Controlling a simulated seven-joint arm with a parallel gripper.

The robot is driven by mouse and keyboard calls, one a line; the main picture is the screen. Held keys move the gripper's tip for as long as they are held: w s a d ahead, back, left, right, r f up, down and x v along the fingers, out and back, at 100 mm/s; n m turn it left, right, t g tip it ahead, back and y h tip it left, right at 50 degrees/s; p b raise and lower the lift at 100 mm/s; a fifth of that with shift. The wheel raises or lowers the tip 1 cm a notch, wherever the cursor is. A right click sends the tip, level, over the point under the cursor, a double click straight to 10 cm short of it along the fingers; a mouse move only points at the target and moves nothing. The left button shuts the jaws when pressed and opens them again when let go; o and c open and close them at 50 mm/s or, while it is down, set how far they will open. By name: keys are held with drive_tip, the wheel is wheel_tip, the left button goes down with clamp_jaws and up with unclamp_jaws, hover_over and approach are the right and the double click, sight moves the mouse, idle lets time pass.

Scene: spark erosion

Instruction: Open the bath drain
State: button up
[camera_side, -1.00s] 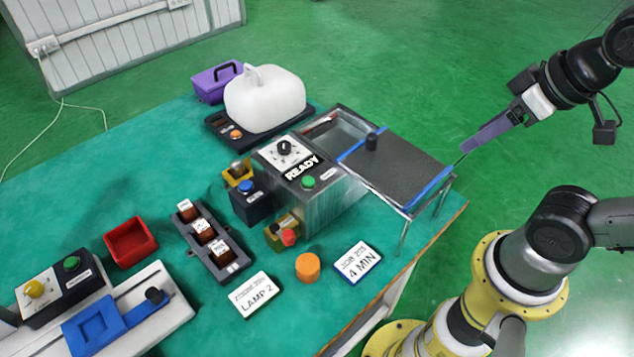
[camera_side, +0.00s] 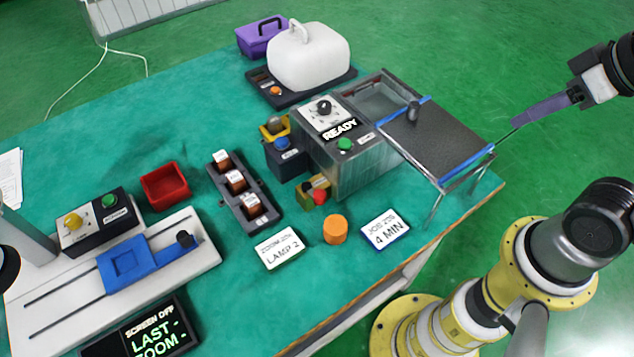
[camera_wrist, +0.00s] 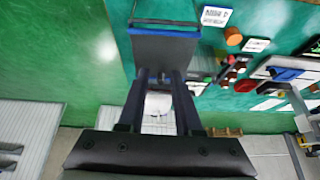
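The bath (camera_side: 385,98) is a clear-walled tank behind the grey READY unit (camera_side: 345,165). A dark grey panel with blue edges and a black knob (camera_side: 440,135) stands out to its right on thin legs. A small yellow block with a red knob (camera_side: 318,196) sits at the unit's front foot; no label on it tells me whether it is the drain. My gripper (camera_side: 517,121) is in the air just beyond the panel's right corner, touching nothing that I can see. In the wrist view its two fingers (camera_wrist: 160,78) stand apart with nothing between them.
An orange cylinder (camera_side: 335,229) and two cards, LAMP 2 (camera_side: 280,248) and 4 MIN (camera_side: 386,230), lie in front. A rack of brown blocks (camera_side: 237,182), a red tray (camera_side: 165,186) and a blue slide (camera_side: 133,264) are to the left. A white jug-like vessel (camera_side: 308,60) stands behind.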

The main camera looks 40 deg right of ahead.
drive_tip(key=shift+m, duration=0.4)
drive_tip(key=shift+c, duration=1.1)
drive_tip(key=r+m, duration=0.1)
drive_tip(key=w+r+m, duration=0.1)
drive_tip(key=shift+w+a+r, duration=0.2)
drive_tip(key=shift+a+r, duration=0.1)
drive_tip(key=shift+a, duration=0.05)
clamp_jaws()
drive_tip(key=w+a+r+m+g+y, duration=0.1)
drive_tip(key=w+a+m+g, duration=0.2)
drive_tip(key=w, duration=0.4)
drive_tip(key=w+a+r+m+y, duration=0.1)
drive_tip(key=w+a+m, duration=0.2)
drive_tip(key=w+a, duration=0.3)
drive_tip(key=w+a+f+g, duration=0.2)
drive_tip(key=w+a+f, duration=0.2)
drive_tip(key=f, duration=0.3)
drive_tip(key=w+a+f+g, duration=0.2)
drive_tip(key=w+a+f, duration=0.2)
drive_tip(key=a+f, duration=0.3)
drive_tip(key=shift+f+g, duration=0.3)
drive_tip(key=shift+f, duration=0.4)
drive_tip(key=shift+w, duration=0.1)
